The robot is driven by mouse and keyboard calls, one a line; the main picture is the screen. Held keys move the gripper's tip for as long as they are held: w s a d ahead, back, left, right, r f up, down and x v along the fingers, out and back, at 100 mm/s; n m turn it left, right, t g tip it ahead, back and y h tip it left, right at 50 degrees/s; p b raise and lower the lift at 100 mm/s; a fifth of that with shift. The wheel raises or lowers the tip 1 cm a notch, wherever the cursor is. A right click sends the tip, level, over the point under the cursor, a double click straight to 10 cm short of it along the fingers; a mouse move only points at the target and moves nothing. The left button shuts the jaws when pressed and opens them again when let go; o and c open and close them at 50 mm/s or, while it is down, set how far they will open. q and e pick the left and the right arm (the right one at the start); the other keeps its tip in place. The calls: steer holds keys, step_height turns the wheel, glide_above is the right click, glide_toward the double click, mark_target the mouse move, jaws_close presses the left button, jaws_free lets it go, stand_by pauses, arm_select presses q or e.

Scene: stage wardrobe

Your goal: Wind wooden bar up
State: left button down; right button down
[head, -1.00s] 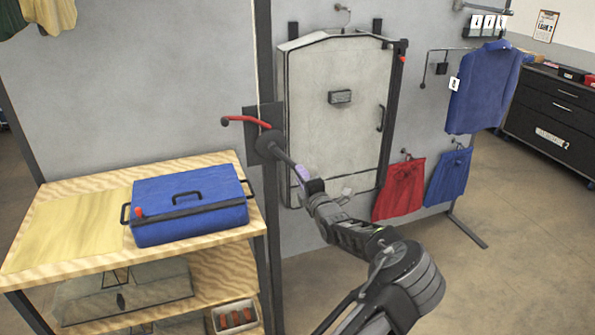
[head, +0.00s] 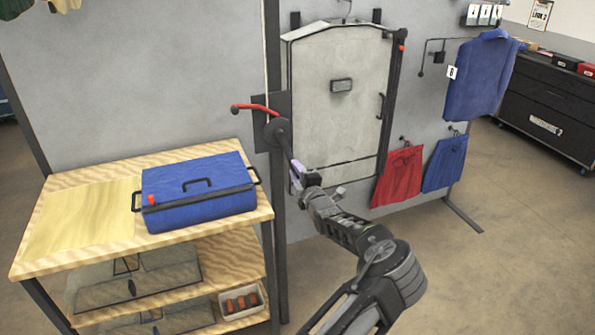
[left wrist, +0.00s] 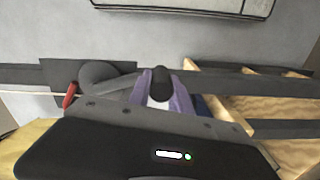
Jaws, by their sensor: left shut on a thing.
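A dark round crank hub (head: 277,130) sits on a plate on the upright post, beside a red curved lever (head: 256,108). The crank arm runs down and right from the hub. My left gripper (head: 295,172) is at the arm's outer end. In the left wrist view, the purple fingers of my left gripper (left wrist: 161,92) are shut around the dark crank handle (left wrist: 160,82); the hub (left wrist: 100,75) is to its left. A thin pale line runs up the post above the hub. I cannot make out the wooden bar. My right gripper is out of view.
A wooden shelf unit (head: 90,175) with a blue case (head: 197,190) on top stands left of the post. A tall grey case (head: 340,95) hangs on the wall right of the crank. Red shorts (head: 402,175) hang farther right.

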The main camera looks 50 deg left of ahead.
arm_select(q)
steer(key=shift+s+a, duration=0.4)
steer(key=shift+s, duration=0.05)
steer(key=c, duration=1.5)
jaws_free()
steer(key=shift+r, duration=0.1)
steer(key=o, duration=0.3)
steer(key=shift+w+r, duration=0.1)
steer(key=shift+r, duration=0.05)
steer(key=v, duration=0.2)
steer(key=b+v, duration=0.1)
steer(key=v, duration=0.2)
steer(key=f+v, duration=0.1)
steer(key=v, duration=0.2)
steer(key=shift+w+d+b, duration=0.3)
steer(key=shift+w, duration=0.05)
